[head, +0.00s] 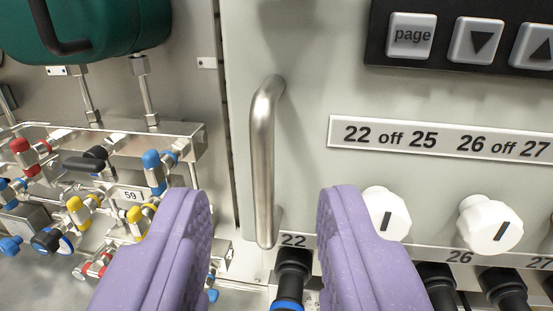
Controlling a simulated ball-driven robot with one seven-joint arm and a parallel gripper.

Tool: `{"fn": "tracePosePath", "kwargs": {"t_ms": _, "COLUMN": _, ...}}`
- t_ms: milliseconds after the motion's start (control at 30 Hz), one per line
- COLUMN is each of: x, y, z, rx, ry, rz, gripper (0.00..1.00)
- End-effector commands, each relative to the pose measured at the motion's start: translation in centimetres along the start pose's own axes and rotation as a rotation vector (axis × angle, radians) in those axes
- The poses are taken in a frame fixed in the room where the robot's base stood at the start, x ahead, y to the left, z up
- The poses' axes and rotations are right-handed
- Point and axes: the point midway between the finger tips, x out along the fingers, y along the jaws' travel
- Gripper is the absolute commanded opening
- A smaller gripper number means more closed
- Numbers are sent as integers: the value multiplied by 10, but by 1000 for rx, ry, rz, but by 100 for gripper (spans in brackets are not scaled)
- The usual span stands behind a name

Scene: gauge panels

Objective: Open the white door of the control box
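The white door (300,190) of the control box fills the right part of the view and looks closed. A vertical metal bar handle (263,165) stands out near its left edge. My gripper (265,205) is open, with one purple finger on each side of the handle's lower part in the picture. I see no finger touching the handle. I cannot tell how far the fingertips are from it in depth.
A dark keypad (470,37), a label strip (440,140) and white knobs (490,224) are on the door. Black cable connectors (293,268) sit below. Valves and pipes (95,195) and a green housing (100,30) are at the left.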

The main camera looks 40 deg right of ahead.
Motion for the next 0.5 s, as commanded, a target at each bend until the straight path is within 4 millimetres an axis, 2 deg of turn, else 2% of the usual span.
{"fn": "tracePosePath", "kwargs": {"t_ms": 100, "x": 22, "y": 0, "z": 0, "rx": -1, "ry": 1, "rz": 1, "gripper": 38}}
{"fn": "tracePosePath", "kwargs": {"t_ms": 200, "x": 36, "y": 0, "z": 0, "rx": 1, "ry": 0, "rz": 0, "gripper": 38}}
{"fn": "tracePosePath", "kwargs": {"t_ms": 333, "x": 46, "y": 0, "z": -1, "rx": 2, "ry": 0, "rz": -1, "gripper": 38}}
{"fn": "tracePosePath", "kwargs": {"t_ms": 500, "x": 47, "y": -1, "z": 0, "rx": 2, "ry": -1, "rz": -3, "gripper": 38}}
